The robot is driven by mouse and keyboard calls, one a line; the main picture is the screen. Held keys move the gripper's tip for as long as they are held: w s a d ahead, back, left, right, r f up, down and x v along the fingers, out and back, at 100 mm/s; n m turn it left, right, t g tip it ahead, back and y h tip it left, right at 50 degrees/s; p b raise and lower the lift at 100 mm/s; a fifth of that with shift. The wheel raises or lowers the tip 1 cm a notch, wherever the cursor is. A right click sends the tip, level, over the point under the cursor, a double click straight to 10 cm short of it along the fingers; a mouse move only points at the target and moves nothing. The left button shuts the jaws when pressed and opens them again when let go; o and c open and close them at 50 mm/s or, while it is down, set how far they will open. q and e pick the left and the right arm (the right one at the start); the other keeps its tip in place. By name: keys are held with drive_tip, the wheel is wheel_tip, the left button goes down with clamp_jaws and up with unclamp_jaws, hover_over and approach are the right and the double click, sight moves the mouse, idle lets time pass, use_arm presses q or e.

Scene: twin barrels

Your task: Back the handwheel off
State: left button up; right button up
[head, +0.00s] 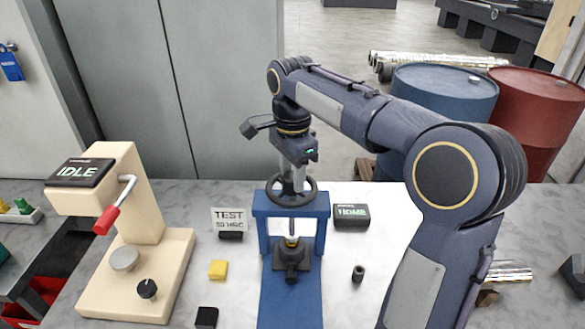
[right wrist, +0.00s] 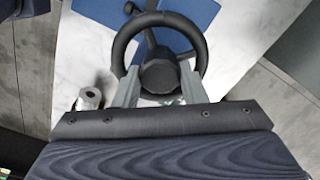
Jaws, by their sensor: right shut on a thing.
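The dark handwheel (head: 291,204) lies flat on top of a blue press frame (head: 262,228). My right gripper (head: 291,182) comes down on it from above. In the right wrist view, the gripper's two grey fingers (right wrist: 160,80) sit on either side of the wheel's black hub, inside the rim of the handwheel (right wrist: 120,45). They are shut on it. Under the wheel, a screw leads down to a small dark block (head: 291,262) inside the frame. My left gripper is not in view.
A cream tester (head: 150,260) with an IDLE display and red-tipped lever stands at left. Blue (head: 440,88) and red barrels (head: 535,110) stand behind.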

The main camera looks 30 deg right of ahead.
drive_tip(key=n+p, duration=0.3)
drive_tip(key=n, duration=0.3)
drive_tip(key=shift+r+n, duration=0.1)
drive_tip(key=shift+n, duration=0.2)
drive_tip(key=n+p, duration=0.1)
drive_tip(key=n, duration=0.2)
drive_tip(key=shift+n+p, duration=0.3)
drive_tip(key=shift+p, duration=0.05)
drive_tip(key=n+p, duration=0.1)
drive_tip(key=n, duration=0.2)
drive_tip(key=shift+n, duration=0.3)
drive_tip(key=n+p, duration=0.1)
drive_tip(key=n, duration=0.3)
drive_tip(key=shift+a, duration=0.1)
drive_tip(key=n+p, duration=0.1)
drive_tip(key=n, duration=0.3)
drive_tip(key=n+p, duration=0.1)
drive_tip(key=n, duration=0.2)
drive_tip(key=shift+n, duration=0.3)
drive_tip(key=shift+n+p, duration=0.3)
drive_tip(key=shift+n, duration=1.5)
